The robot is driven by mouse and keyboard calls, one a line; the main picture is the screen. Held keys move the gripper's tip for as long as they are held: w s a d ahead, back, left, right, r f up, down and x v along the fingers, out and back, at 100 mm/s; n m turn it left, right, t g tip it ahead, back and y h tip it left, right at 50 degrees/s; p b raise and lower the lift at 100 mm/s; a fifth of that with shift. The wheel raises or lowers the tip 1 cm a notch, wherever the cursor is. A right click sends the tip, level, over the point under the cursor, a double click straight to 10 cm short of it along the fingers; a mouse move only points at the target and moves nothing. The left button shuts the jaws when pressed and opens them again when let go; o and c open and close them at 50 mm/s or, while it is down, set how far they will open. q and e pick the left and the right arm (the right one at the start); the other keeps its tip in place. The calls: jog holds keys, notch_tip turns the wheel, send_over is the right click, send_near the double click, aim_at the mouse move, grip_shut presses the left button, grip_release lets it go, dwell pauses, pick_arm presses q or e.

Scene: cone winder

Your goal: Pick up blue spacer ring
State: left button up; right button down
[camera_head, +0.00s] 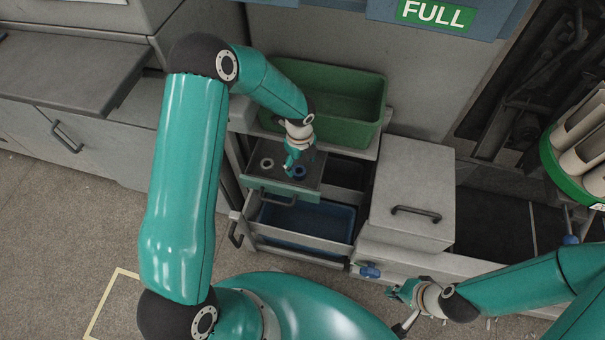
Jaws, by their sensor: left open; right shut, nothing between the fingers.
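The blue spacer ring (299,172) lies in the open upper drawer (254,185) of the small cabinet. My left gripper (290,170) reaches down over this drawer from above. Its fingers are open and right beside the ring, at its left side. Whether they touch the ring is too small to tell. A pale ring (267,163) lies in the same drawer, to the left of the blue one. My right gripper (398,294) is shut and empty at the lower right, well away from the drawer.
A green bin (345,95) stands on the cabinet behind the drawer. A lower drawer with a blue bin (310,222) is open below. A grey box with a handle (412,190) stands to the right. A green rack with pale cones (580,150) is at the far right.

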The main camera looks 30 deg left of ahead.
aim_at(299, 170)
pick_arm(q)
jog(key=f, duration=0.3)
jog(key=f+b, duration=0.1)
jog(key=f, duration=0.1)
jog(key=shift+w+a+f, duration=0.1)
jog(key=shift+w+a, duration=0.1)
jog(key=shift+a, duration=0.1)
jog(key=c, duration=0.9)
